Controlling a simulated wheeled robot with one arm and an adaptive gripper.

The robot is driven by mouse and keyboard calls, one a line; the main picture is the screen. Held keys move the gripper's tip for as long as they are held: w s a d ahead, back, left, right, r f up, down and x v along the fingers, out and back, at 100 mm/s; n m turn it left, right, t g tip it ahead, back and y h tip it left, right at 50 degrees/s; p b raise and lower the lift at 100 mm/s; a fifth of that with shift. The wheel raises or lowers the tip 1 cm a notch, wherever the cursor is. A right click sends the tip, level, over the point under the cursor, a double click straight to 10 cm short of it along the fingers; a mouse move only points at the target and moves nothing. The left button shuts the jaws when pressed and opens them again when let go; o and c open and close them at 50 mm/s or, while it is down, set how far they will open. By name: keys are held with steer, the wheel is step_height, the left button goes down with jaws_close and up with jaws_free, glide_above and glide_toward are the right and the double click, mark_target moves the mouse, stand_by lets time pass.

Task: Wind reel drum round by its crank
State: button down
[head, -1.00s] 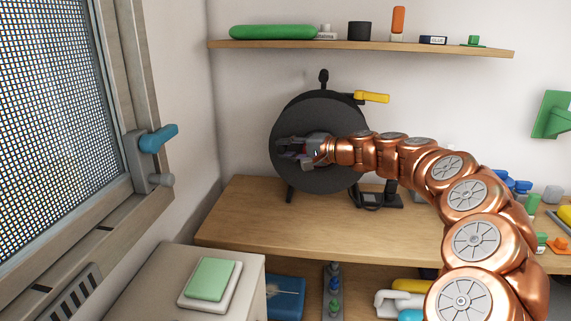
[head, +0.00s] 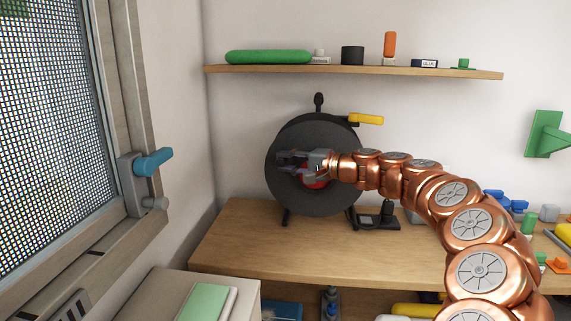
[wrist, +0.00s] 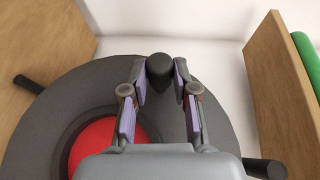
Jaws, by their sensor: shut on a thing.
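The reel drum (head: 300,132) is a dark grey disc standing upright on the wooden bench. Its red hub (head: 316,183) shows just below my gripper, and also in the wrist view (wrist: 103,142). My gripper (head: 283,161) is in front of the left part of the drum face. In the wrist view, its fingers are shut on the black crank knob (wrist: 160,69), one on each side. The crank's arm is hidden behind the gripper.
A yellow handle (head: 366,119) sticks out right of the drum top. A wooden shelf (head: 350,71) with several items hangs above. A window with a blue handle (head: 153,162) is at the left. The bench (head: 250,235) is clear in front of the drum.

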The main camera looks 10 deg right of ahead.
steer(key=shift+d+r, duration=0.1)
stand_by(0.3)
steer(key=c, duration=0.9)
jaws_free()
steer(key=v, duration=1.2)
